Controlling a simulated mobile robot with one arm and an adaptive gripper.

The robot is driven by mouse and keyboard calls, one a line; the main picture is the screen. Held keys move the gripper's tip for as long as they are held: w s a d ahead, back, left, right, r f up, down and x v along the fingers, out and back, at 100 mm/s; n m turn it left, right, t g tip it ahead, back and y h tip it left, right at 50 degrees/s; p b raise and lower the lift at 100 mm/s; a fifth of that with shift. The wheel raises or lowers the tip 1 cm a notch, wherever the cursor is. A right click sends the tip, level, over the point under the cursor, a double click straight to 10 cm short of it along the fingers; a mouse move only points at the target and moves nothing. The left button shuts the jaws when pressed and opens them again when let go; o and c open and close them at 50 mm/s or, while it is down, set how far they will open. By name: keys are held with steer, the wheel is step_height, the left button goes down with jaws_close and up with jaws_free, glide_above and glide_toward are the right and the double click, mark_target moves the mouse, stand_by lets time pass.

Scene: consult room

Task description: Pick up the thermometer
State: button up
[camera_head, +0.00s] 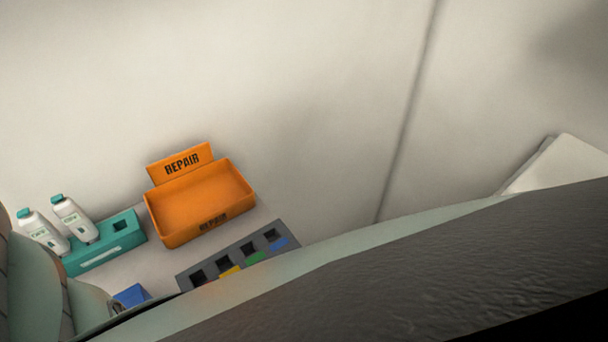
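Two white upright objects with teal tops and small labels, one (74,220) on the right and one (42,231) on the left, stand at a teal holder (107,247) at the lower left. They may be thermometers, but the labels are too small to read surely. The holder has one empty square slot at its right end. Nothing else in view is clearly a thermometer. Large pale green and dark surfaces, likely my own arm, fill the bottom and lower left corner. I cannot make out my gripper's fingertips.
An orange tray (149,219) marked REPAIR stands right of the teal holder and looks empty. A grey rack (288,231) with several square slots and coloured tags lies in front of it. A blue block (132,295) is partly hidden. A white panel-like object (563,161) is at far right.

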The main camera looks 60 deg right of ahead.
steer(key=shift+o, duration=0.3)
steer(key=shift+d, duration=0.1)
jaws_close()
